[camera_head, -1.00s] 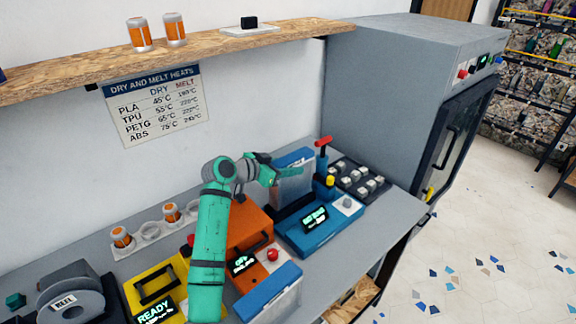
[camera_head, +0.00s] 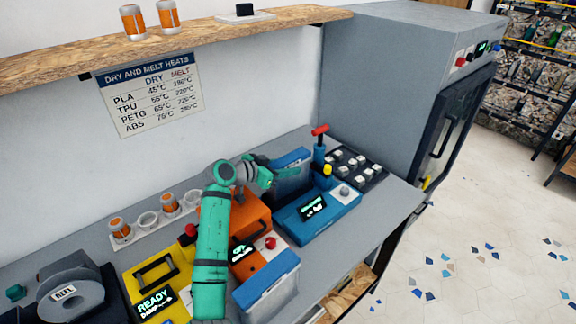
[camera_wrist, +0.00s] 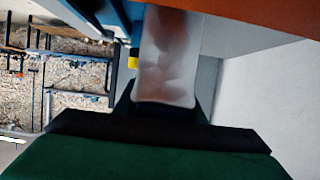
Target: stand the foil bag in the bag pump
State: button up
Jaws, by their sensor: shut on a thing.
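The bag pump (camera_head: 315,220) is the blue machine on the bench, with a lit screen, a yellow knob and a red-topped lever.
An orange machine (camera_head: 218,218) with a red button stands left of the pump, behind a blue-topped translucent container (camera_head: 266,290). A yellow machine (camera_head: 155,280) and grey reel (camera_head: 70,295) are further left. A keypad (camera_head: 348,160) and grey cabinet (camera_head: 400,80) stand right.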

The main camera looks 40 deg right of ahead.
jog(key=o, duration=0.9)
jog(key=shift+r, duration=0.1)
jog(key=shift+o, duration=0.6)
jog(key=v, duration=1)
jog(key=shift+a, duration=0.3)
jog(key=shift+r, duration=0.15)
